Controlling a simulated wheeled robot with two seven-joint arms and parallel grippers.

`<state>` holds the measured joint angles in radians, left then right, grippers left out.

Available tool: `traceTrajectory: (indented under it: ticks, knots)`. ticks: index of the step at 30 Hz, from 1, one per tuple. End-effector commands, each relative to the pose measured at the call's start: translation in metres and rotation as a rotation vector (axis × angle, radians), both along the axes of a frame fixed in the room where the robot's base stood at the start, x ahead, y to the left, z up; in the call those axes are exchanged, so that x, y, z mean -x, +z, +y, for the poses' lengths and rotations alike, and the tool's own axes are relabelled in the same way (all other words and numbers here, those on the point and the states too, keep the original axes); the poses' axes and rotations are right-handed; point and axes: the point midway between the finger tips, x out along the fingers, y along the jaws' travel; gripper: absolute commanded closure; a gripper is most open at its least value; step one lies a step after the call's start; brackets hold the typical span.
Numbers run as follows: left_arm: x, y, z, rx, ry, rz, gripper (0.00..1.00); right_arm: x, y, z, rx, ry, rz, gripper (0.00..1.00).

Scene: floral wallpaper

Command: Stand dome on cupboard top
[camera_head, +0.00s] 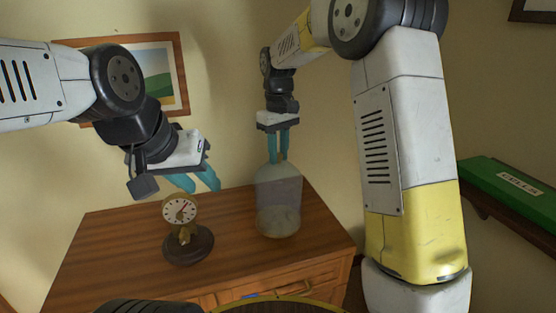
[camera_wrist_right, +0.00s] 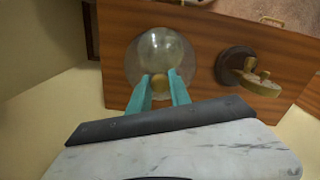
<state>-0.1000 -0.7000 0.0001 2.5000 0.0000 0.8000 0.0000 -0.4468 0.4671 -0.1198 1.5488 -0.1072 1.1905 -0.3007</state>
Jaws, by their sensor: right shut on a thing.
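The clear glass dome (camera_head: 279,207) is upright at the right part of the wooden cupboard top (camera_head: 120,245). I cannot tell whether its lower rim touches the wood or hangs just above it. My right gripper (camera_head: 279,158) comes down from above and is shut on the dome's knob. In the right wrist view the fingers (camera_wrist_right: 160,88) hold the round brownish knob (camera_wrist_right: 160,84), with the dome (camera_wrist_right: 161,48) beyond. My left gripper (camera_head: 196,183) is open and empty above the cupboard, behind the small clock.
A small brass clock (camera_head: 181,212) on a round dark base (camera_head: 188,246) stands left of the dome, apart from it. A framed picture (camera_head: 160,62) hangs behind. A green box (camera_head: 510,190) lies on a shelf at right. The left cupboard top is clear.

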Motion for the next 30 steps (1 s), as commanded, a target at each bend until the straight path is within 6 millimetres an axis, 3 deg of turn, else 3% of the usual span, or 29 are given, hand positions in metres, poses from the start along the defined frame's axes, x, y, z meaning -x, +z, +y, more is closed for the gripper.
traceTrajectory:
  ticks: [5, 13, 23, 24, 27, 30]
  knots:
    - [0.0, 0.0, 0.0, 0.0, 0.0, 0.0, 0.64, -0.012, -0.001, -0.002, 0.0, -0.001, 0.0, 1.0]
    - [0.0, 0.0, 0.0, 0.0, 0.0, 0.0, 0.64, -0.012, -0.036, -0.002, 0.001, 0.001, 0.001, 1.0]
    - [0.0, 0.0, 0.0, 0.0, 0.0, 0.0, 0.64, -0.012, -0.039, -0.002, 0.0, 0.0, 0.0, 1.0]
    - [0.0, 0.0, 0.0, 0.0, 0.0, 0.0, 0.64, -0.012, -0.039, -0.002, 0.001, 0.0, 0.001, 0.7]
    - [0.0, 0.0, 0.0, 0.0, 0.0, 0.0, 0.64, -0.012, -0.039, -0.002, 0.001, 0.0, 0.001, 0.54]
    - [0.0, 0.0, 0.0, 0.0, 0.0, 0.0, 0.64, -0.012, -0.039, -0.002, 0.001, 0.0, 0.001, 0.54]
